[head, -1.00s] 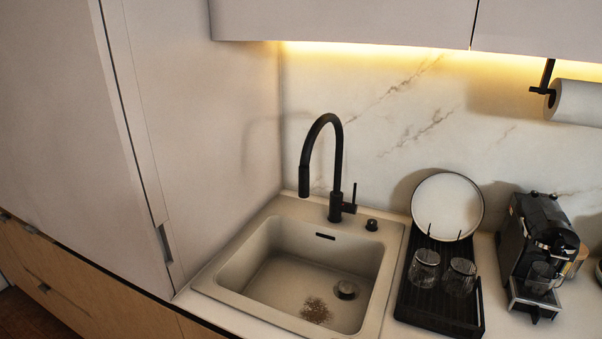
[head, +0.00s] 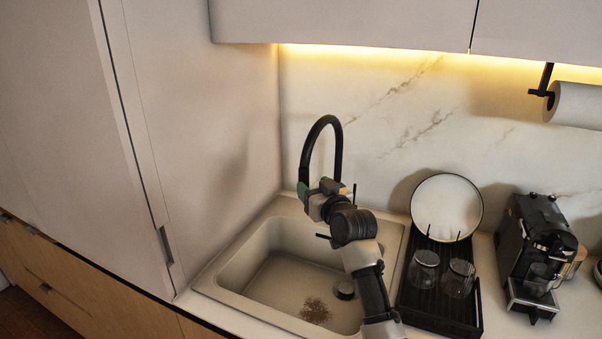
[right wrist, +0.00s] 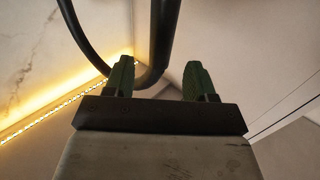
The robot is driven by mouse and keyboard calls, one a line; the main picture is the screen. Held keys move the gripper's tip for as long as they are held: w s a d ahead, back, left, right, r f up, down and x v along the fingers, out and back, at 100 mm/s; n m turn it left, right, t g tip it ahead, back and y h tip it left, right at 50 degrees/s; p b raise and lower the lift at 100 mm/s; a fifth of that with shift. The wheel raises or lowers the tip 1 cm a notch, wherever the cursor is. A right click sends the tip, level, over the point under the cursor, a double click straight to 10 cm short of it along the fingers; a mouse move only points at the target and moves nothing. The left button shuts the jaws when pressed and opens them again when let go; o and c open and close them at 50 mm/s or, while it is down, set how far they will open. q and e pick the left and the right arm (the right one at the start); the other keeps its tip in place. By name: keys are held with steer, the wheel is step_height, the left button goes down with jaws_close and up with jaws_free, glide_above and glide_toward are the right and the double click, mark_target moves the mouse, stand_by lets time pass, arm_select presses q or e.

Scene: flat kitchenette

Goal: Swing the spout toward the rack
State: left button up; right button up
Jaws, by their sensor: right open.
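The black faucet spout (head: 323,122) arches above the sink, its outlet end toward the left side of the basin. My right gripper (head: 304,190) is at the hanging end of the spout and hides that end and most of the faucet base. In the right wrist view, my right gripper (right wrist: 155,80) is open, with its two green fingers apart. The black spout tube (right wrist: 160,40) runs up past the gap between them; I cannot tell if a finger touches it. The black dish rack (head: 436,290) stands right of the sink. My left gripper is not in view.
The rack holds a white plate (head: 447,207) and two glasses (head: 425,270). A coffee machine (head: 537,240) stands to its right. A tall cabinet (head: 200,120) bounds the sink (head: 222,283) on the left. A paper towel roll (head: 578,104) hangs at upper right.

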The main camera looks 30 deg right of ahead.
mark_target(305, 179)
steer(key=w+p, duration=0.1)
steer(key=w, duration=0.6)
steer(key=shift+w+d+f, duration=0.1)
steer(key=shift+w+d, duration=0.05)
steer(key=shift+w, duration=0.25)
steer(key=shift+c, duration=0.5)
jaws_close()
